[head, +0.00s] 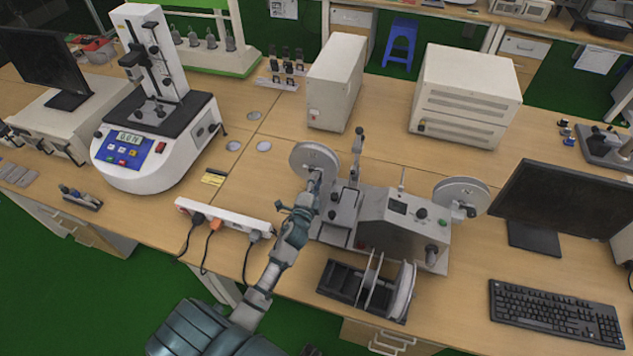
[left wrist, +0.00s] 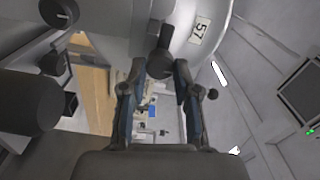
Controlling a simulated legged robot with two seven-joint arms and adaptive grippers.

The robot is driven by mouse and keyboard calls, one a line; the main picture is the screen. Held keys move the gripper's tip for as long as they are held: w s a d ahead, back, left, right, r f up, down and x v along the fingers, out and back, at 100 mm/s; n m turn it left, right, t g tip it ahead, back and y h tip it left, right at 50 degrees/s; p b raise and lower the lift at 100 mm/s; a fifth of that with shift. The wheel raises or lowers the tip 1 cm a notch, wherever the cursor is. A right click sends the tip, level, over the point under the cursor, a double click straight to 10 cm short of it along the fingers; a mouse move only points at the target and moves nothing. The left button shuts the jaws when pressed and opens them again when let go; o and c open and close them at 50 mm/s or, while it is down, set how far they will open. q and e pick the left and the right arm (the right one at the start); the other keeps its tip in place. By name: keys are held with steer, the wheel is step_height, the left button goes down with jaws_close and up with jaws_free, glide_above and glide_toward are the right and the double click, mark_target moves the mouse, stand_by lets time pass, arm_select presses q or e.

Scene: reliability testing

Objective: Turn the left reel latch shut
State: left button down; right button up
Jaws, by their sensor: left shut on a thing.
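The taping machine (head: 372,225) stands on the wooden table, with a pale left reel (head: 312,157) on its left side and a right reel (head: 462,190) on its right side. My left gripper (head: 316,180) reaches up to the front of the left reel's hub. In the left wrist view, the two fingertips (left wrist: 159,68) close around the dark left reel latch (left wrist: 160,62), in front of the white reel (left wrist: 203,18) with a "57" label. The fingers partly hide the latch, and its exact angle is hard to tell. My right gripper is not in view.
A black rack (head: 340,282) with spare reels stands in front of the machine. A white power strip (head: 225,217) with cables lies left of my left arm. A white force tester (head: 157,145) is further left; a monitor (head: 553,205) and keyboard (head: 557,312) are at right.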

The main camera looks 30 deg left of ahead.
arm_select(q)
steer(key=shift+s+a+f, duration=0.1)
steer(key=shift+f, duration=0.2)
steer(key=c, duration=1)
jaws_free()
steer(key=shift+o, duration=0.8)
steer(key=shift+a, duration=0.1)
steer(key=v, duration=1.2)
